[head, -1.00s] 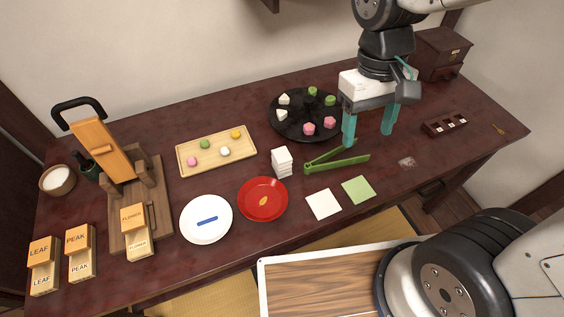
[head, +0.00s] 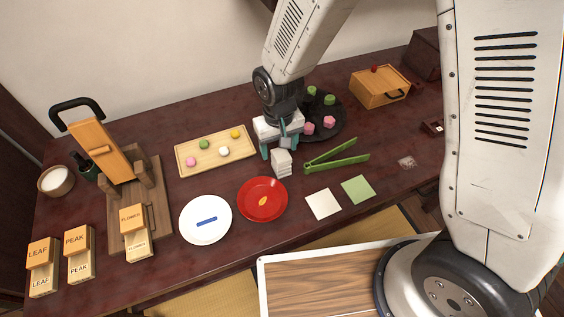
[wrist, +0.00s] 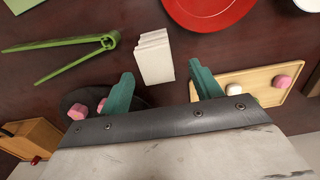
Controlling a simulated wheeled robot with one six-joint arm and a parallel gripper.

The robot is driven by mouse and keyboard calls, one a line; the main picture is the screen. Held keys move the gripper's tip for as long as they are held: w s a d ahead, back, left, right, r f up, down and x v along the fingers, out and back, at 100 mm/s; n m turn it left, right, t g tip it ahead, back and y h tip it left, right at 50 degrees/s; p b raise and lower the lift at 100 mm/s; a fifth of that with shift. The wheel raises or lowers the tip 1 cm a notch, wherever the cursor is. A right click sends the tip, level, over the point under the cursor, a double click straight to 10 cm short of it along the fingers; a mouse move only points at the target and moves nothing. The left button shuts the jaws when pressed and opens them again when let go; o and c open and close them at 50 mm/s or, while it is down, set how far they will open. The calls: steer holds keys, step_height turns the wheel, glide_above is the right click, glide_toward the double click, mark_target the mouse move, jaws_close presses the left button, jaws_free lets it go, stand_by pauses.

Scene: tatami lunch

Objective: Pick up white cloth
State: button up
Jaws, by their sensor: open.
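A small white folded stack (head: 281,163), which looks like layered cloth, stands on the dark table between the red plate and the green tongs. It also shows in the wrist view (wrist: 153,57). A flat white square (head: 323,204) lies nearer the front edge; whether it is cloth or paper I cannot tell. My gripper (head: 281,148) is open, with teal fingers, just behind and above the folded stack. In the wrist view my gripper's fingertips (wrist: 162,75) are apart on either side of the stack's near end, with nothing held.
Green tongs (head: 337,156) lie right of the stack and a red plate (head: 250,212) in front. A wooden sweets tray (head: 186,170) is left of my gripper. A black round stand (head: 343,122) and a wooden box (head: 372,92) stand behind right. A green square (head: 358,189) lies near the front.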

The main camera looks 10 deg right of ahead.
mark_target(281, 154)
steer(key=f, duration=0.4)
steer(key=shift+s+d, duration=0.25)
steer(key=shift+f, duration=0.5)
steer(key=c, duration=1.1)
steer(key=shift+c, duration=0.2)
steer(key=shift+r, duration=0.1)
